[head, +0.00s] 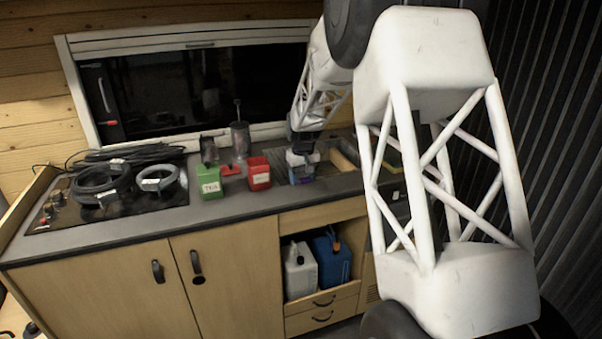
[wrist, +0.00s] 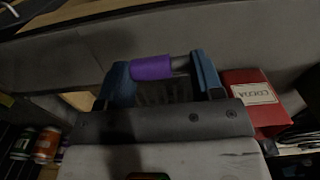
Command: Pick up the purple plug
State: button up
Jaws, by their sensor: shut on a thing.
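The purple plug (wrist: 151,67) shows in the wrist view as a short purple cylinder with a greyish end to its right. It lies crosswise between the two blue fingers of my gripper (wrist: 162,75), which is shut on it. In the head view my gripper (head: 301,166) is low over the counter, to the right of the red box. The plug is too small there to make out clearly. I cannot tell whether the plug is clear of the surface beneath it.
A red box labelled cocoa (wrist: 252,98) stands close beside my gripper; it also shows in the head view (head: 259,174). A green box (head: 209,183) stands further left. Coiled black cables (head: 100,184) lie on the hob. Cans (wrist: 46,145) show at the wrist view's lower left.

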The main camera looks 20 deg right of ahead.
jog(key=shift+s+a+r, duration=0.1)
jog(key=shift+s+a, duration=0.1)
jog(key=shift+s, duration=0.85)
